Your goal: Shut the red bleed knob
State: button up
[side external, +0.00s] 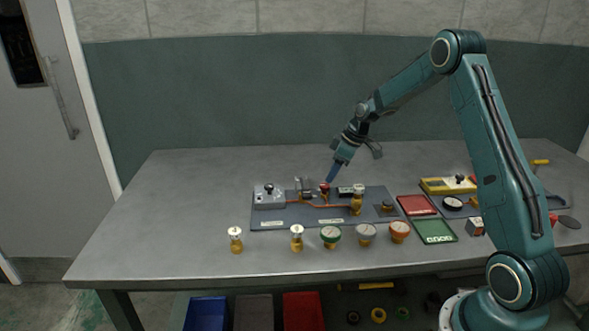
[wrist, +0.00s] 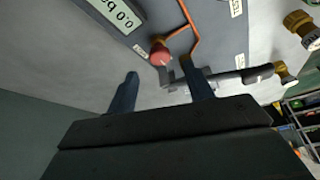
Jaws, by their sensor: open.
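The red bleed knob (side external: 324,187) stands near the back edge of the dark grey board (side external: 290,222), by the copper pipe (side external: 300,202). In the wrist view the round red knob (wrist: 160,56) sits on a brass fitting, with the copper pipe (wrist: 190,18) close by. My gripper (side external: 331,177) points down just above the knob. In the wrist view my gripper (wrist: 159,70) has its two fingers apart, with the knob just beyond and between the tips. I see no contact. In the side view the fingers overlap each other.
A digital display (wrist: 117,14) lies near the knob, and a grey valve with a black handle (wrist: 258,74) is beside the right finger. A tall brass fitting (side external: 357,203) stands right of the knob. Several brass-based caps line the board's front. Red (side external: 416,205) and green (side external: 435,231) trays lie to the right.

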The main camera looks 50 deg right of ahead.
aim_at(325, 185)
jog(key=shift+x, duration=2.4)
jog(key=shift+r, duration=0.1)
jog(key=c, duration=1)
